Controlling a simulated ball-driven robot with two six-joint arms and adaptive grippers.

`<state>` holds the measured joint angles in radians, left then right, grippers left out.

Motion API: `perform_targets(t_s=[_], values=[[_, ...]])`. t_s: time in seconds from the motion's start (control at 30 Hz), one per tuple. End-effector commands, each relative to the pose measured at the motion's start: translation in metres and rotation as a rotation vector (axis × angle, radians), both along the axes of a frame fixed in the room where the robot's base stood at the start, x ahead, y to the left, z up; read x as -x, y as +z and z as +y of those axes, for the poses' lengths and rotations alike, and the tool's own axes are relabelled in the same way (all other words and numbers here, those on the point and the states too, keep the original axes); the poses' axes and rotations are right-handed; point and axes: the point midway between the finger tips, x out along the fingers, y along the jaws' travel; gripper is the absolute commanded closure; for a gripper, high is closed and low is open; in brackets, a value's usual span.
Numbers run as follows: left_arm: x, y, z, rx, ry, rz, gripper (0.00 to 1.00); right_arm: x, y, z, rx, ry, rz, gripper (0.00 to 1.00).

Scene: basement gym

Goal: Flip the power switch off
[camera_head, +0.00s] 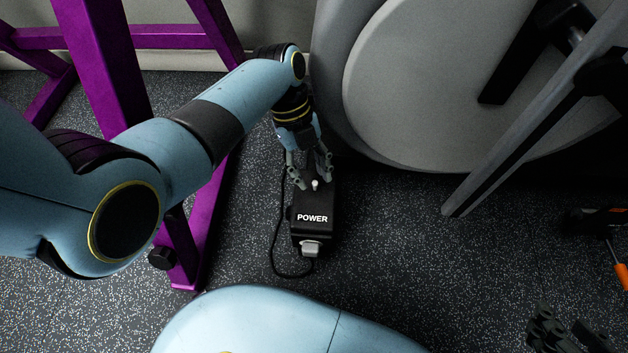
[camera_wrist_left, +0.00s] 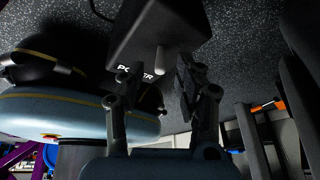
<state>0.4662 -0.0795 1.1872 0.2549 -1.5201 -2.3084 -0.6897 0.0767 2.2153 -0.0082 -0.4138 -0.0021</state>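The black power box (camera_head: 314,211), marked POWER in white, sits on the speckled floor. A small pale switch lever (camera_head: 315,185) stands up from its far end. In the left wrist view the box (camera_wrist_left: 150,30) is at the top, with the lever (camera_wrist_left: 160,60) sticking out. My left gripper (camera_head: 309,172) is open and empty, its fingers apart on either side of the lever. In the left wrist view the left gripper (camera_wrist_left: 157,84) shows the lever between its fingertips; contact cannot be told. My right gripper (camera_head: 567,331) is partly in view at bottom right, fingers apart, away from the box.
A grey plug (camera_head: 310,248) is in the box's near end, and a black cable (camera_head: 275,240) loops left of it. A purple frame (camera_head: 205,225) stands left. A large grey machine (camera_head: 400,90) stands behind. A tool with an orange handle (camera_head: 616,262) lies right. The floor between is clear.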

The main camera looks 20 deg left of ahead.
Motion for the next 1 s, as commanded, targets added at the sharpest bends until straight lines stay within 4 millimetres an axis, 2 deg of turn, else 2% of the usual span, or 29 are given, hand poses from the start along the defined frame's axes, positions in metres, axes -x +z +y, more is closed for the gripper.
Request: perform_targets(t_s=[0.03,0.2,0.67,0.9,0.93,1.0], values=[[0.003,-0.008,-0.002,0.0,0.0,0.004,0.66,0.003,-0.007,0.0,-0.001,0.002,-0.018,0.6],[0.004,-0.017,-0.005,0.0,0.0,0.003,0.66,0.005,-0.011,0.001,-0.003,0.008,-0.1,0.6],[0.004,-0.02,-0.007,0.001,0.0,-0.001,0.66,0.007,-0.01,0.002,-0.004,0.012,-0.148,0.6],[0.004,-0.02,-0.007,0.0,0.0,0.0,0.97,0.007,-0.01,0.002,-0.004,0.012,-0.147,0.6],[0.005,-0.02,-0.007,0.0,0.0,0.0,1.0,0.007,-0.01,0.002,-0.004,0.012,-0.147,0.6],[0.005,-0.02,-0.007,0.0,0.0,0.0,1.0,0.007,-0.01,0.002,-0.004,0.012,-0.147,0.6]])
